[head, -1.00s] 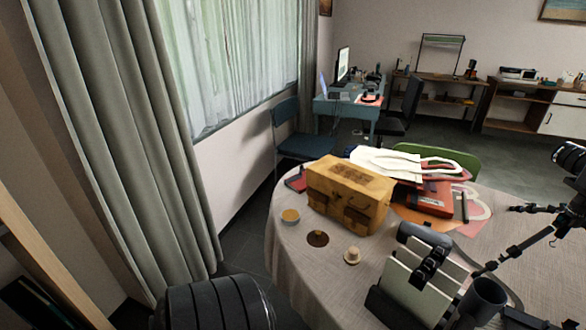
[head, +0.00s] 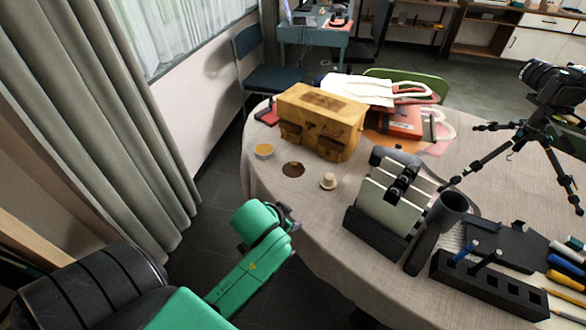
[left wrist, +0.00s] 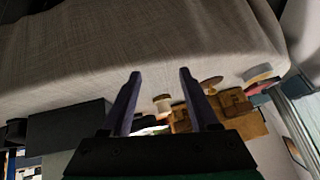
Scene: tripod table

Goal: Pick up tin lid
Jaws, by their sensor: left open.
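A flat round brown disc (head: 293,169), which looks like the tin lid, lies on the cloth near the table's left edge. It also shows in the left wrist view (left wrist: 211,80), just right of the right finger. A small round tin (head: 264,151) with an orange-yellow top stands behind it to the left. My left gripper (head: 289,216) is off the table's near left edge, in front of the disc and apart from it. In the left wrist view its two fingers (left wrist: 160,73) are open with nothing gripped. My right gripper is out of view.
Cloth around the disc is clear.

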